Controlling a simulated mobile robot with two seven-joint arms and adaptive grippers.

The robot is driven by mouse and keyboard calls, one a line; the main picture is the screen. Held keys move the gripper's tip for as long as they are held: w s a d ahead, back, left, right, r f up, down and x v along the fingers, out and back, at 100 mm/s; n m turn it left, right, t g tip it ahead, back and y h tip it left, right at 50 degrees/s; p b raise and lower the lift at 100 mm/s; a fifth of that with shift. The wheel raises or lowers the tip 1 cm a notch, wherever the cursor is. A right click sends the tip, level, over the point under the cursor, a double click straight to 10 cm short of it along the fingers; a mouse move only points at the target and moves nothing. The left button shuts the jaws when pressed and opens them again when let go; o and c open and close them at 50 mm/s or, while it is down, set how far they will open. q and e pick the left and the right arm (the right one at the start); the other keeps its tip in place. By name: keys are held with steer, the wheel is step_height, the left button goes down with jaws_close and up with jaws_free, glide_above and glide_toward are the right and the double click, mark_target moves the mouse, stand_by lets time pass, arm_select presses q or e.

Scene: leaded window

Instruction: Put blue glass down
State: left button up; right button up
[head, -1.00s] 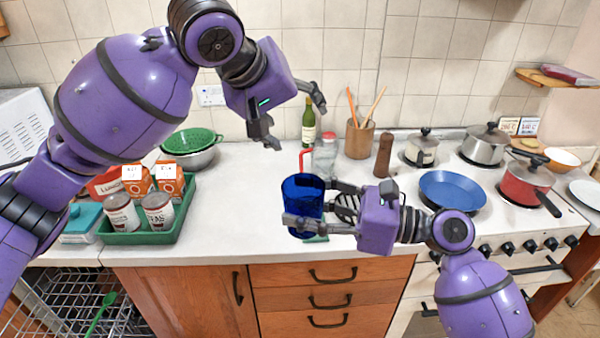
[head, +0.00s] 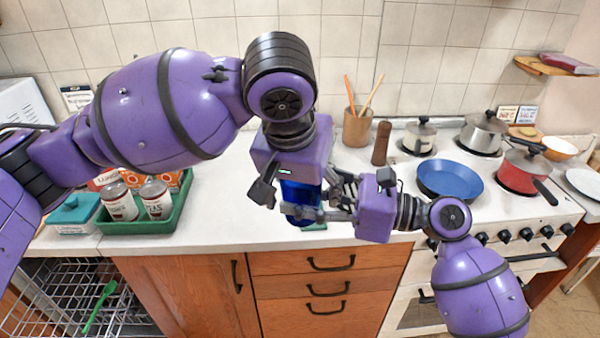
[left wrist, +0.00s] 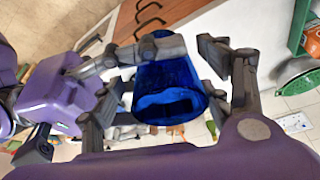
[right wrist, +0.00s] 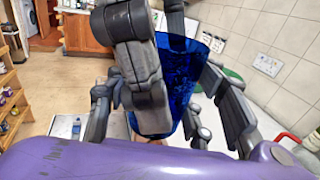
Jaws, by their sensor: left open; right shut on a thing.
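The blue glass (head: 296,193) is in front of me over the front part of the white counter (head: 215,200). My right gripper (head: 312,202) is shut on it from the right. My left gripper (head: 297,188) is open and has come over the glass from above, with its fingers on either side. In the left wrist view the glass (left wrist: 172,92) shows between the open fingers. In the right wrist view the glass (right wrist: 180,75) is between the right fingers. I cannot tell whether the left fingers touch it.
A green tray (head: 150,222) with cans and cartons stands on the left of the counter. A wooden utensil pot (head: 357,127) and a brown mill (head: 381,143) stand at the back. The stove with a blue pan (head: 449,180) is on the right. An open dishwasher rack (head: 70,300) is below left.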

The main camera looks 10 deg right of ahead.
arm_select(q)
steer(key=shift+x, duration=1.7)
steer(key=shift+d, duration=0.1)
steer(key=c, duration=1.3)
steer(key=shift+s, duration=0.1)
steer(key=shift+c, duration=1.3)
arm_select(e)
steer(key=o, duration=1.7)
steer(key=shift+r, duration=0.1)
steer(key=shift+c, duration=0.2)
